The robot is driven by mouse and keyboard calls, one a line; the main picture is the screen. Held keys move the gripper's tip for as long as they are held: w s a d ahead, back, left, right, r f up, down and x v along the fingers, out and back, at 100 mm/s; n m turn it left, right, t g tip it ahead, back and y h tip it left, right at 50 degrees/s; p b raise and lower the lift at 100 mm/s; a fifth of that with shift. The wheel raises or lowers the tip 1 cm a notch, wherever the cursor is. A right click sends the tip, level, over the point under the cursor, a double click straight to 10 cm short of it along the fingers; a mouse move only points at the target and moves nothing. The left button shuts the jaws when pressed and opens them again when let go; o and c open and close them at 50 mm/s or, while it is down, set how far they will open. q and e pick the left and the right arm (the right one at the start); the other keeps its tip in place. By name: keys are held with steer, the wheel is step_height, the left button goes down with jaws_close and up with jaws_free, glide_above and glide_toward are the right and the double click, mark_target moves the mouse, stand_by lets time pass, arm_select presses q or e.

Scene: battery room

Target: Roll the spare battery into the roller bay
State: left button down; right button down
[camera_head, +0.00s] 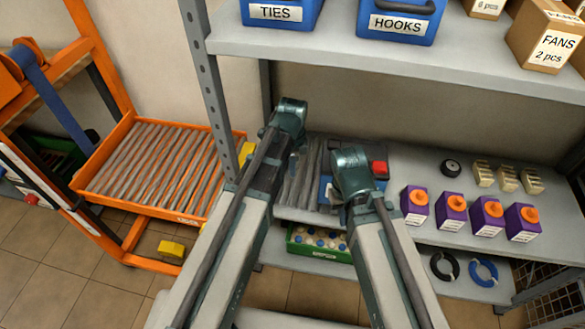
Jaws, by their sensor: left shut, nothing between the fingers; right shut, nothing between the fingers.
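An orange trolley (104,140) at the left carries a tray of grey rollers (150,165), with no battery on them. A bay of grey rollers (295,185) shows on the middle shelf, partly hidden by my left arm. Beside it, a blue and dark block with a red part (378,168) is mostly hidden behind my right arm. It may be the spare battery; I cannot tell whether it rests fully on the rollers. Both my arms reach up toward the shelf. Their fingers are hidden behind the arm links.
Purple boxes with orange knobs (487,215) stand on the shelf at right. Below are a green crate (318,245) and blue and black rings (483,271). The upper shelf (380,52) overhangs, and a grey post (208,85) stands between trolley and shelf.

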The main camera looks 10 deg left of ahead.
step_height(320, 180, up, 7)
steer(key=p, duration=0.6)
